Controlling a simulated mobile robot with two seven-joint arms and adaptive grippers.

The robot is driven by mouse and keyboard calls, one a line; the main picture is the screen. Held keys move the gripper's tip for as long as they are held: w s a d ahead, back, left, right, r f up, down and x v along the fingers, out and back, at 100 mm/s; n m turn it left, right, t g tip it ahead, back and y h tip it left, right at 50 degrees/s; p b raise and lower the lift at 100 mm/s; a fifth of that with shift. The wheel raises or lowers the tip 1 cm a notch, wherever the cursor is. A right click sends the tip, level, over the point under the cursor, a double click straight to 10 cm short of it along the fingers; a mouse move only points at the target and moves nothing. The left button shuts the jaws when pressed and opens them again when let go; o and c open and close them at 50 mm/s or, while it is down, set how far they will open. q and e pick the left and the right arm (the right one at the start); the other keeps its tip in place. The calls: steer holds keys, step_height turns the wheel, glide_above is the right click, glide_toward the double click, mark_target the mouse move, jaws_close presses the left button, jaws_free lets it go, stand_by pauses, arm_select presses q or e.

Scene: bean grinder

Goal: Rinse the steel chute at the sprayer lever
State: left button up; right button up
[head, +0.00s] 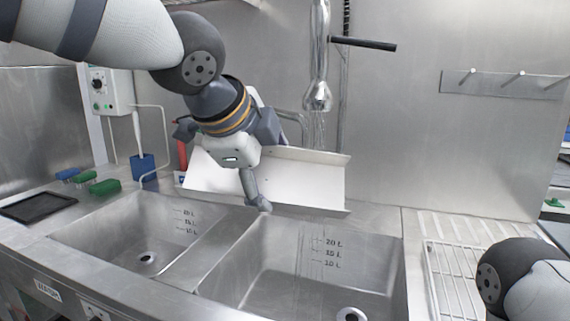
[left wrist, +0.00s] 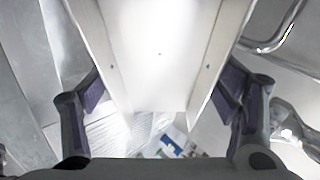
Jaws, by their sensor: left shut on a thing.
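The steel chute (head: 300,180) is a pale, open trough with raised side walls. It is held roughly level over the back of the two sinks in the head view. My left gripper (head: 228,160) is shut on the chute near its left part. In the left wrist view the chute (left wrist: 160,50) lies between the purple finger pads, which press on its side walls. The sprayer (head: 317,95) hangs above the chute's right part, with faint water-like streaks below its nozzle. Its black lever (head: 363,45) sticks out to the right. My right gripper is out of view.
The left sink (head: 130,235) and right sink (head: 300,265) are empty. Brushes (head: 104,187), a black tray (head: 38,207) and a blue holder (head: 143,168) stand at the left. A wire rack (head: 452,285) lies at the right. A hook rail (head: 505,82) is on the wall.

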arm_select(q)
steer(key=shift+r, duration=0.1)
steer(key=v, duration=0.6)
steer(key=shift+s+f, duration=0.2)
steer(key=shift+s, duration=0.25)
steer(key=shift+a, duration=0.1)
